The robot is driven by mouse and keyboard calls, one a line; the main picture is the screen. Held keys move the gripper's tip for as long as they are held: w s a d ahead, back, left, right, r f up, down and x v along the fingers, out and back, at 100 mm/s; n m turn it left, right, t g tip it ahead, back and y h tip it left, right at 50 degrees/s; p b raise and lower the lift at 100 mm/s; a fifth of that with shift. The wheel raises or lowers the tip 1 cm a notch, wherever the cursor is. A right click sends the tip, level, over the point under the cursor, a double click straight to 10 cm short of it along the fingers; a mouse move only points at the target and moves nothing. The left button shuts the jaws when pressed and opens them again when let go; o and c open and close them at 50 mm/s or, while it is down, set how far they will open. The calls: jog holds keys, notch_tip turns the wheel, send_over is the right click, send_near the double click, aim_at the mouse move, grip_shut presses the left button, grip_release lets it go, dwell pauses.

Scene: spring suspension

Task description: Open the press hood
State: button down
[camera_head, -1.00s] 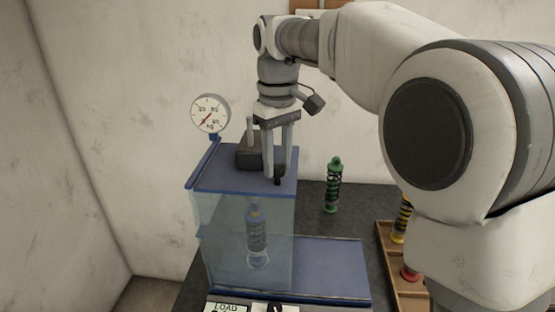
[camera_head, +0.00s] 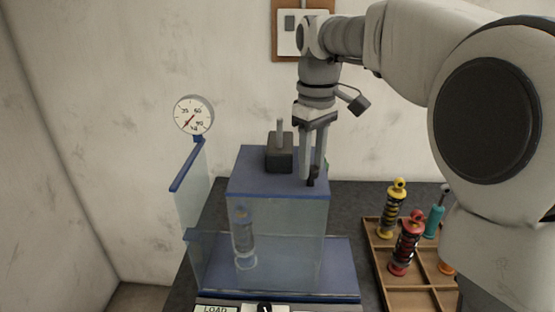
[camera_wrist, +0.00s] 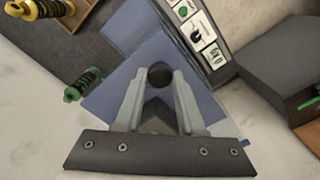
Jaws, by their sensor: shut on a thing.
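The press hood (camera_head: 285,240) is a see-through box with a blue top, over the blue press base (camera_head: 342,270). Its left side is apart from the upright panel (camera_head: 190,205) under the gauge. A pale blue-grey spring unit (camera_head: 244,240) stands upright on the base, seen through the clear wall near the hood's left edge. My gripper (camera_head: 312,180) points down at the hood's top right edge, shut on a small black knob there. The wrist view shows the knob (camera_wrist: 160,75) between the fingertips (camera_wrist: 161,80).
A round gauge (camera_head: 194,115) stands at the back left. A wooden tray (camera_head: 408,300) at right holds yellow, red and teal shocks. A control panel (camera_head: 240,308) lies at the front.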

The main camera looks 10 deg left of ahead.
jog(key=d, duration=1)
jog(key=shift+w+p, duration=0.3)
jog(key=shift+p, duration=0.15)
jog(key=c, duration=0.5)
grip_release()
notch_tip(320, 180, up, 17)
jog(key=p, duration=0.3)
jog(key=shift+r, duration=0.2)
